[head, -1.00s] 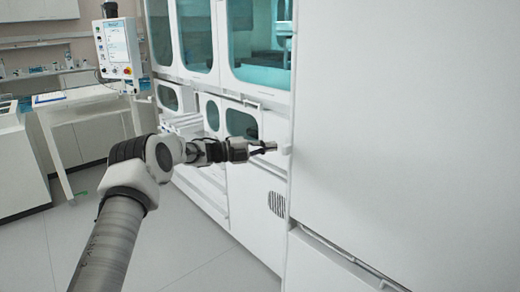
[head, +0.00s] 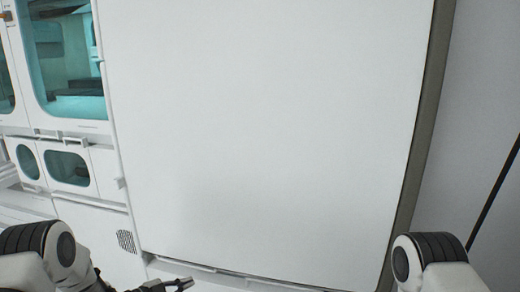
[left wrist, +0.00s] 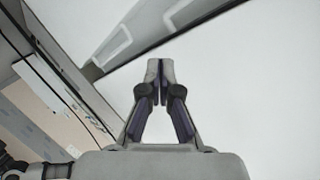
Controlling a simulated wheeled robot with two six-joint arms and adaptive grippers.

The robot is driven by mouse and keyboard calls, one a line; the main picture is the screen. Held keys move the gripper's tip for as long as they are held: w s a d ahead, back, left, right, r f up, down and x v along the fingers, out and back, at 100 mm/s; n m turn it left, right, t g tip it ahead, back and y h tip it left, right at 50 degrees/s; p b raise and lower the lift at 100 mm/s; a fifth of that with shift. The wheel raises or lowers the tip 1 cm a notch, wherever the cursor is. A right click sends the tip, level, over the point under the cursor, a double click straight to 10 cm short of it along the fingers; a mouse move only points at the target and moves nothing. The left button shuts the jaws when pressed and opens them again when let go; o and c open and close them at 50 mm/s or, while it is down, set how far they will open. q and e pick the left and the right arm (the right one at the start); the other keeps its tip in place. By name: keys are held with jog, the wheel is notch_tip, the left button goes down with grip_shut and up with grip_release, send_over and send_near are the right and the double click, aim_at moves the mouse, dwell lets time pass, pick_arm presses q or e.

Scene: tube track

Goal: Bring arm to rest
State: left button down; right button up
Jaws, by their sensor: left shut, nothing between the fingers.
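My left gripper (head: 183,285) is at the bottom edge of the head view, left of centre, in front of the foot of a large white panel (head: 270,130). It is shut and holds nothing. In the left wrist view the two fingers (left wrist: 160,72) meet at their tips, with pale surfaces beyond them. My left arm shows at the lower left of the head view. Part of my right arm shows at the lower right, but its gripper is out of the picture.
White cabinets with teal windows (head: 65,70) stand to the left of the panel. A dark vertical edge (head: 415,150) bounds the panel on the right, with a grey wall (head: 475,110) beyond it. A low ledge (head: 215,272) runs along the panel's foot.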

pick_arm(q)
jog(key=s+d+f+n+g+y, duration=0.2)
jog(key=s+f+n+y, duration=0.15)
jog(key=s+f, duration=0.5)
jog(key=s+d+f+n+g+y, duration=0.15)
jog(key=s+f+n, duration=0.35)
jog(key=s, duration=0.7)
jog(key=s+a+n+g+y, duration=0.2)
jog(key=s+a+n+g, duration=0.1)
jog(key=s, duration=0.8)
jog(key=s+a+n+g+y, duration=0.3)
jog(key=s+a+n+g, duration=0.1)
jog(key=s, duration=0.7)
jog(key=shift+s+f+n, duration=0.25)
jog(key=shift+f+n, duration=0.05)
jog(key=shift+n, duration=0.15)
